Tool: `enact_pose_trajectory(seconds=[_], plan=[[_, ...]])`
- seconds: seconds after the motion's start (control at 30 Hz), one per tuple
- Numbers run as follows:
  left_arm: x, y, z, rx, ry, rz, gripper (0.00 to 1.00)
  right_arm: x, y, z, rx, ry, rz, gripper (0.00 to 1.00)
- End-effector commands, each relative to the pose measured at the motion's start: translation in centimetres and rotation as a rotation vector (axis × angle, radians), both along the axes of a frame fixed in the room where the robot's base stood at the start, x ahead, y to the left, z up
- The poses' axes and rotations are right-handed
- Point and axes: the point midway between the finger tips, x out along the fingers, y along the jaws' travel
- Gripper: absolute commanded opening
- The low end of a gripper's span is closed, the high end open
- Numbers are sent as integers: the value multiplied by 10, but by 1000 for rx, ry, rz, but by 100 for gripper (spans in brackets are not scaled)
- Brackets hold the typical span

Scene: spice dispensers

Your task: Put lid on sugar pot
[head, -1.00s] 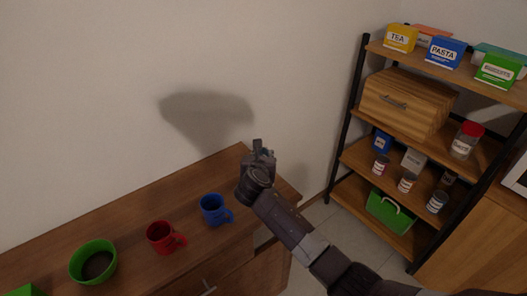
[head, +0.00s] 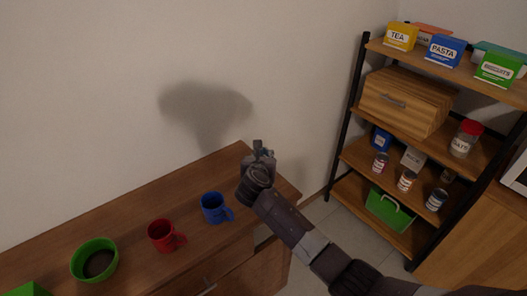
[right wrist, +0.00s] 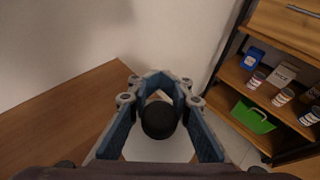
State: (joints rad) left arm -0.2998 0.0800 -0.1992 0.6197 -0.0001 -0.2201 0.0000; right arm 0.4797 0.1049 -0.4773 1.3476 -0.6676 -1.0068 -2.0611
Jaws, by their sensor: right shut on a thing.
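My right gripper (head: 258,150) is over the far right corner of the wooden counter and hides what is under it in the head view. In the right wrist view its fingers (right wrist: 160,88) are closed around a round black knob (right wrist: 158,120). A white surface (right wrist: 160,147) shows just below the knob, between the fingers; it looks like the lid, but I cannot tell whether part of it is the pot. I cannot make out the sugar pot in the head view. My left gripper is not in view.
On the counter (head: 140,213) stand a blue mug (head: 213,209), a red mug (head: 163,237) and a green bowl (head: 95,261), left of my arm. A wall is close behind. A shelf rack (head: 400,147) with boxes and jars stands to the right.

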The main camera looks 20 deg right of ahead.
Motion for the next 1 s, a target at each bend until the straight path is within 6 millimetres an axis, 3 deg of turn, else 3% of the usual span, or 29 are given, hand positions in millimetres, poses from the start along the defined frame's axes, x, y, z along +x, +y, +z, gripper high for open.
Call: enact_pose_trajectory(seconds=[0.37,0.4,0.6,1.0], plan=[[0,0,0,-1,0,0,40,0,0,0,-1,-1,0,0],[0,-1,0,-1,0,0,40,0,0,0,-1,-1,0,17],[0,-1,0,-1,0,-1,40,0,0,0,-1,-1,0,39],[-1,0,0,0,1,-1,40,-4,2,1,-1,-1,1,40]])
